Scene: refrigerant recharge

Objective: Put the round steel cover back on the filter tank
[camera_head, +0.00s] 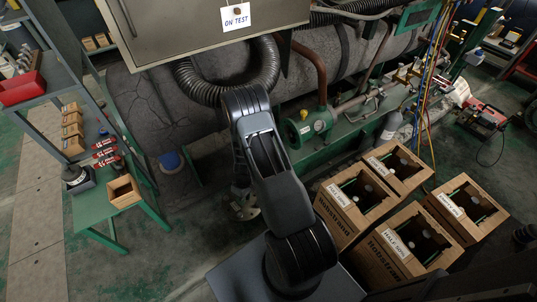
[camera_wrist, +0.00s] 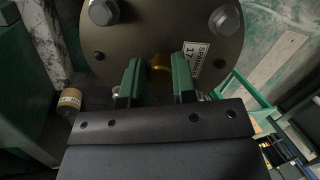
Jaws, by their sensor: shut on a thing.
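The round steel cover (camera_wrist: 150,35) fills the top of the wrist view as a brown-grey disc with large bolt heads and a white label. My gripper (camera_wrist: 158,68) has its two green fingers shut on a small brass part (camera_wrist: 160,62) at the near edge of the disc. In the head view my arm hides most of the gripper. Part of a round metal piece with holes (camera_head: 243,208) shows below the arm, low beside the big grey vessel. I cannot tell the filter tank's opening apart, nor whether the cover touches it.
Open cardboard boxes (camera_head: 406,236) stand at the lower right. A green bench (camera_head: 92,205) with a small box is at the left. A grey cabinet (camera_head: 205,25) and a ribbed hose (camera_head: 262,75) hang above. A green pipe flange (camera_head: 300,130) sits right of my arm.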

